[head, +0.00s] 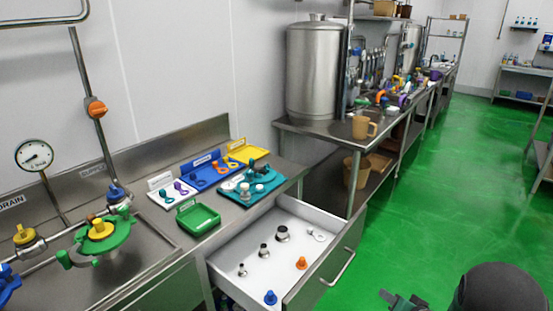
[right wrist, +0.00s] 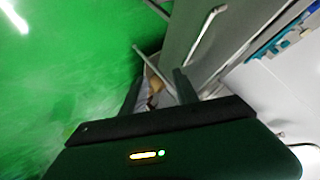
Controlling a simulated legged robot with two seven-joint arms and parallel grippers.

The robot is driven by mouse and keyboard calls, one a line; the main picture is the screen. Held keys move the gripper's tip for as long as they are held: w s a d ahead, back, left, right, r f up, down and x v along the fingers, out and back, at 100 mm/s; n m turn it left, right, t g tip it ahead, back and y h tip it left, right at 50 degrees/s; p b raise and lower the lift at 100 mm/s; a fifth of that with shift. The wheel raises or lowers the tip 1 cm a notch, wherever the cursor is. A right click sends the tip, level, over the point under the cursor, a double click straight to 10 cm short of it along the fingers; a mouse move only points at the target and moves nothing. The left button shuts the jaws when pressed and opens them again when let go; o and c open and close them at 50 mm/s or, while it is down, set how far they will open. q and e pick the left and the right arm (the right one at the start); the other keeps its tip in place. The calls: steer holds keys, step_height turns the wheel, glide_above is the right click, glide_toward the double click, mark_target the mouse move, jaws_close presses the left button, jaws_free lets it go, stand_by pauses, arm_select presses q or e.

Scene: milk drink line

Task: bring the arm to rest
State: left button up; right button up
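My right gripper (head: 403,300) shows at the bottom edge of the head view, beside my dark rounded arm part, over the green floor and to the right of the open drawer. In the right wrist view its two dark fingers (right wrist: 158,80) stand apart with nothing between them. The picture there is blurred, with green floor on the left and the drawer front and its handle beyond the fingers. My left gripper is in neither view.
The open white drawer (head: 232,278) juts out from the steel counter and holds several small fittings. A green tray (head: 198,218) and a teal tray (head: 270,181) sit on the counter. The green floor (head: 440,190) at right is clear.

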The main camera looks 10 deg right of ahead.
steer(key=a+r+n+g, duration=0.2)
steer(key=a+n+g, duration=0.1)
steer(key=a, duration=0.6)
steer(key=s+a+r+n+g+y, duration=0.1)
steer(key=s+a+n+g, duration=0.5)
steer(key=s+a, duration=1.05)
step_height(320, 180, up, 12)
steer(key=w+a+p, duration=0.1)
steer(key=p, duration=1.1)
steer(key=shift+w+a, duration=0.15)
steer(key=shift+w, duration=0.25)
